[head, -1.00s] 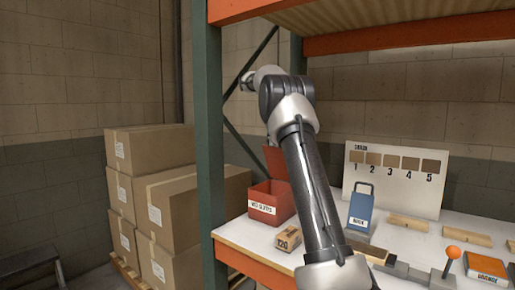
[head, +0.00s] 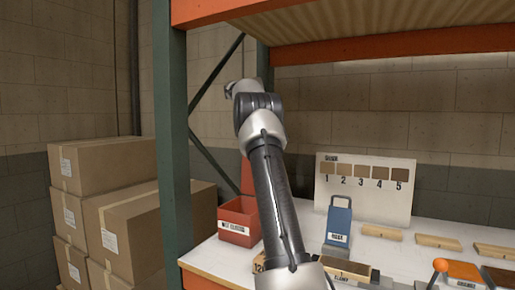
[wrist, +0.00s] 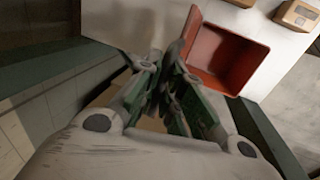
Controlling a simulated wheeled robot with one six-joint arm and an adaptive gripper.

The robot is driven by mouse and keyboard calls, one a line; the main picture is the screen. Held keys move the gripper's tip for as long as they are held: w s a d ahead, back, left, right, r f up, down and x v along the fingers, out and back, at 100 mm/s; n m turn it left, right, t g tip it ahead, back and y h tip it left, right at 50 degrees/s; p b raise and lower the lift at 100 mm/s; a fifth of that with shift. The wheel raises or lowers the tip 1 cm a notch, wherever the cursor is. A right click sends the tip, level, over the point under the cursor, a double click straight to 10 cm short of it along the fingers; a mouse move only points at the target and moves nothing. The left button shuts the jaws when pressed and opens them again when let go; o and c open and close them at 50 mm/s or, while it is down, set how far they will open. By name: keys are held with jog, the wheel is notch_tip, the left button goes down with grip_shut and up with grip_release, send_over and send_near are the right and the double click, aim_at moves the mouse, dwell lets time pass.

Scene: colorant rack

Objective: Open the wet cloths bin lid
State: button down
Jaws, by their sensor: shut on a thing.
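The red wet cloths bin (head: 232,238) stands on the left end of the white bench in the head view, with a white label on its front. Its red lid (head: 247,177) stands raised at the back, partly hidden by my arm. In the wrist view the bin (wrist: 236,62) is open, with its inside showing, and the lid (wrist: 190,34) rises along its left side. My gripper (wrist: 170,66) is shut at the lid's edge, just left of the bin. The exact contact is dark and partly hidden by the fingers. The head view does not show my fingers.
A green rack post (head: 172,130) stands left of the bin, with stacked cartons (head: 110,220) beyond it. A blue container (head: 338,222), a small carton (head: 260,267) and wooden blocks (head: 437,242) are on the bench. A numbered sample board (head: 365,190) stands behind.

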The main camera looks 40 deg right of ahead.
jog(key=c, duration=1.5)
grip_release()
jog(key=shift+c, duration=0.2)
jog(key=v, duration=0.7)
jog(key=shift+r, duration=0.25)
